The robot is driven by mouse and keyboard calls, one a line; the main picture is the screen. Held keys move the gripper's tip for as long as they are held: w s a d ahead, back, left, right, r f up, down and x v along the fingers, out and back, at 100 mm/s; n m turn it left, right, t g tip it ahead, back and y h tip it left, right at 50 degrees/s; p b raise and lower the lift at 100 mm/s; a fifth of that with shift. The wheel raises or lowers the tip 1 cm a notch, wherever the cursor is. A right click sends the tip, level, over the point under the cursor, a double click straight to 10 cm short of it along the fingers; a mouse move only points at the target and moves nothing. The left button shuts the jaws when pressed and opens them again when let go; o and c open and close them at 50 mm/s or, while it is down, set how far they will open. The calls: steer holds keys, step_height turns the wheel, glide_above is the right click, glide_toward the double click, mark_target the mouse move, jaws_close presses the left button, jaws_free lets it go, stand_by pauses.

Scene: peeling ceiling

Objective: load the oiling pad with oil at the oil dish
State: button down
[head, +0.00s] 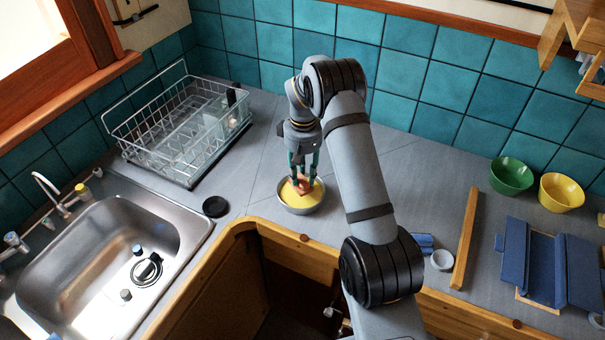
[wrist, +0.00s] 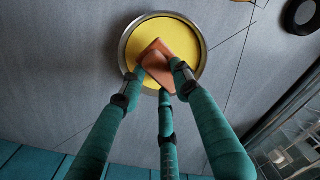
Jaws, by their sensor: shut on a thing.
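The oil dish (head: 301,207) is a round metal dish of yellow oil on the grey counter, near its front edge. It also shows in the wrist view (wrist: 202,62). My gripper (head: 303,181) points down over the dish, its teal fingers shut on the oiling pad (head: 303,186). The pad is an orange-brown block and shows in the wrist view (wrist: 176,40) against the yellow oil, inside the rim. The fingers hide part of the pad. I cannot tell whether its underside touches the oil.
A wire dish rack (head: 180,135) stands behind left, and a steel sink (head: 100,260) lies at the left. A black round lid (head: 215,207) is left of the dish. Green (head: 511,175) and yellow (head: 561,192) bowls, a wooden bar (head: 466,238) and a blue folded holder (head: 545,265) are at the right.

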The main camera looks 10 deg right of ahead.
mark_target(303, 177)
steer(key=shift+f, duration=0.1)
step_height(303, 177, down, 3)
steer(key=b, duration=0.3)
stand_by(0.9)
step_height(303, 177, up, 8)
steer(key=p, duration=0.5)
steer(key=shift+f, duration=0.4)
steer(key=shift+d, duration=0.1)
